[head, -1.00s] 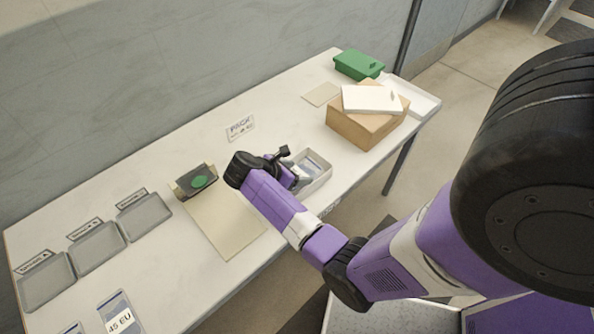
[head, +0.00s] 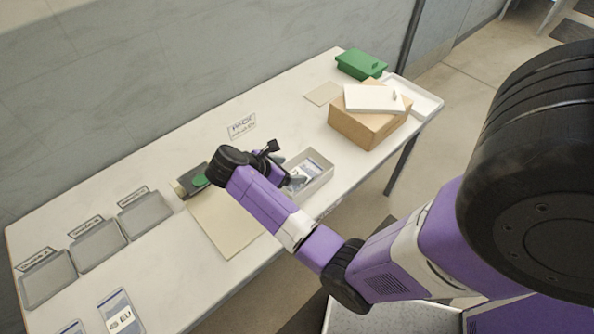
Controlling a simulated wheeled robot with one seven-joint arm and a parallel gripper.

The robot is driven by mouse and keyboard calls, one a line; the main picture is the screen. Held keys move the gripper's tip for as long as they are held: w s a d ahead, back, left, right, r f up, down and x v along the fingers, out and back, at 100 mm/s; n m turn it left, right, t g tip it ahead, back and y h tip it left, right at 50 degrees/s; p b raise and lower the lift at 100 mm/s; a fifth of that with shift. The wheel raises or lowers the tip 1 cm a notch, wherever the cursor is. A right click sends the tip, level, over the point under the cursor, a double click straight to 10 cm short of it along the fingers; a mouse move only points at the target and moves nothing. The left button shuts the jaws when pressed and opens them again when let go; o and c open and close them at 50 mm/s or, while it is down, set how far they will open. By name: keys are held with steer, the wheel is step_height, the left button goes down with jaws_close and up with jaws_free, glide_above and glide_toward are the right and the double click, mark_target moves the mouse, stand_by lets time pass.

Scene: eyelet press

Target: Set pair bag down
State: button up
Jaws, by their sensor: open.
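A pair bag (head: 300,174), pale with a blue and white label, lies in a shallow grey-white open box (head: 320,178) at the table's front edge. My gripper (head: 287,179) is open at the left side of this box, its dark fingers pointing toward the bag. Part of the bag and the box's left wall are hidden behind my gripper and wrist. I cannot tell whether a finger touches the bag. Another labelled bag (head: 121,312), marked 45 EU, lies at the table's near left.
A beige mat (head: 228,226) lies left of my wrist, with a dark press with a green top (head: 199,181) behind it. Several grey trays (head: 146,215) line the left. A cardboard box (head: 366,124) with a white lid and a green case (head: 360,64) stand at the far right.

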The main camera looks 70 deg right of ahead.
steer(key=v, duration=0.6)
steer(key=shift+a+r, duration=0.2)
steer(key=shift+r, duration=0.05)
steer(key=shift+w, duration=0.1)
